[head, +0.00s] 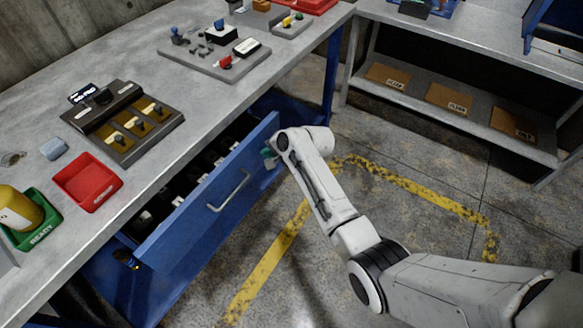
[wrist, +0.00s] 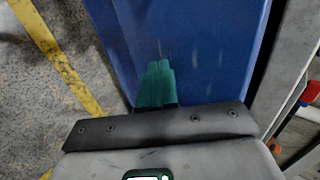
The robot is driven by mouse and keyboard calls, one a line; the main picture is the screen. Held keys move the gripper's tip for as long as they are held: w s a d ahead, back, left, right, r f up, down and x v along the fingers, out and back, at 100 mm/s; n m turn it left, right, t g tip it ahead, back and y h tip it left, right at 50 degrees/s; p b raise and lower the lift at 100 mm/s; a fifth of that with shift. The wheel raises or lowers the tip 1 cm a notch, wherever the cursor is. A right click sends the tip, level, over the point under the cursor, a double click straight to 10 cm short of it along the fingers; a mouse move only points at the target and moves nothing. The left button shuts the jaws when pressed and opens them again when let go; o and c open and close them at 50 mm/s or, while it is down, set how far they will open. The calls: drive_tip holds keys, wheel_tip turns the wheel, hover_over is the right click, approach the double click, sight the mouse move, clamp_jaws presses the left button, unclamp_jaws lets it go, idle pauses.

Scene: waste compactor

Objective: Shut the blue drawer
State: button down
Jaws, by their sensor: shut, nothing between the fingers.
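The blue drawer (head: 185,228) stands pulled out from under the grey workbench (head: 120,180). Dark items (head: 185,182) show inside it, and a pale bar handle (head: 228,193) is on its front. My gripper (head: 267,154) is at the right end of the drawer front, to the right of the handle. In the wrist view my green fingers (wrist: 157,70) are shut and empty, pointing at the blue drawer front (wrist: 220,45). I cannot tell whether the fingertips touch it.
On the bench are a red tray (head: 87,181), a green bin (head: 36,222) with a yellow cylinder, a switch panel (head: 125,125) and a grey board (head: 213,60) with parts. A shelf unit (head: 470,120) stands at the right. Floor with yellow lines (head: 270,255) lies clear before the drawer.

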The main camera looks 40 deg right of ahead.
drive_tip(key=w+a+b, duration=0.1)
drive_tip(key=w, duration=0.2)
drive_tip(key=w+a+b, duration=0.1)
drive_tip(key=w+b, duration=0.1)
drive_tip(key=w, duration=0.1)
drive_tip(key=w+a+b, duration=0.1)
drive_tip(key=w+b, duration=0.1)
drive_tip(key=shift+w+f, duration=0.15)
drive_tip(key=shift+w, duration=0.5)
drive_tip(key=shift+w+a+r, duration=0.1)
drive_tip(key=shift+r, duration=0.2)
drive_tip(key=shift+w, duration=0.1)
drive_tip(key=shift+r, duration=0.1)
